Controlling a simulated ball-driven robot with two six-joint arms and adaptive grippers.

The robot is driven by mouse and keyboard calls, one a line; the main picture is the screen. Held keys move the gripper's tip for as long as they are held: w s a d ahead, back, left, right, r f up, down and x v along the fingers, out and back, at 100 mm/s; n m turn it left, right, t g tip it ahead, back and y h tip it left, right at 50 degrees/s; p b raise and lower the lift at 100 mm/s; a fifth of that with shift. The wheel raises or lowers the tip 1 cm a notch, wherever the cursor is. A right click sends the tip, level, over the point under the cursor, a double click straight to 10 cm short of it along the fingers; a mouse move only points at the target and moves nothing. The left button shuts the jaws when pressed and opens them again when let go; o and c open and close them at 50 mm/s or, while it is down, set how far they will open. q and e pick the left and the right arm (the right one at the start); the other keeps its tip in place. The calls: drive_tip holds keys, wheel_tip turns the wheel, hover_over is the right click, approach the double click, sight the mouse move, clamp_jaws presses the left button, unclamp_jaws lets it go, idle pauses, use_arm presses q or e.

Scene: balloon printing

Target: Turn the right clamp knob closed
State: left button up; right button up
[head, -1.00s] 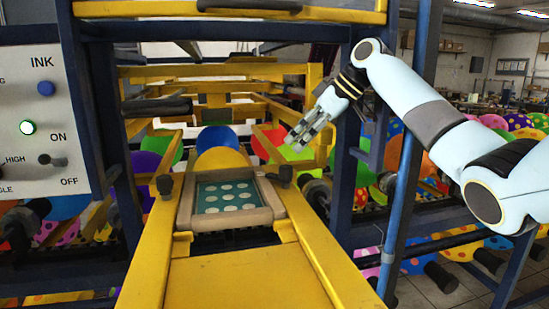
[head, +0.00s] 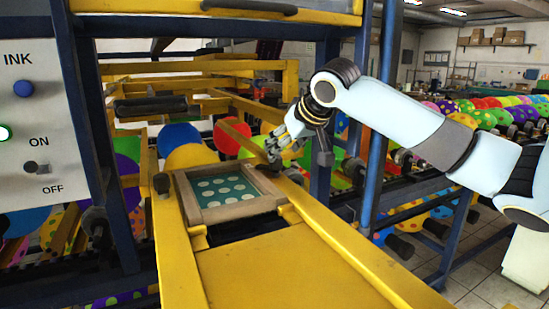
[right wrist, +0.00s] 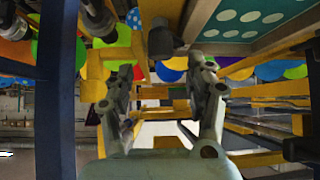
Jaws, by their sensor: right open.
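The right clamp knob (head: 273,160) is a small dark knob at the right rear corner of the wooden-framed printing screen (head: 222,212), partly hidden by my fingers in the head view. In the right wrist view a dark knob (right wrist: 160,40) stands beside the screen frame, beyond the fingertips. My right gripper (head: 281,147) is right at the knob in the head view. In the right wrist view its two fingers (right wrist: 165,85) are apart with nothing between them. I cannot tell whether they touch the knob. My left gripper is not in view.
The left clamp knob (head: 161,184) stands at the screen's other side. Yellow rails (head: 330,245) flank the screen, and a dark blue post (head: 375,130) stands close to my right arm. A control panel (head: 38,130) is at the left. Balloons crowd behind.

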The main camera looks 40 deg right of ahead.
drive_tip(key=x, duration=0.4)
drive_tip(key=shift+w+f, duration=0.6)
drive_tip(key=shift+f, duration=0.05)
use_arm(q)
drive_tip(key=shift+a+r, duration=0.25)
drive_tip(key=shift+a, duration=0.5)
use_arm(e)
drive_tip(key=shift+d, duration=0.1)
clamp_jaws()
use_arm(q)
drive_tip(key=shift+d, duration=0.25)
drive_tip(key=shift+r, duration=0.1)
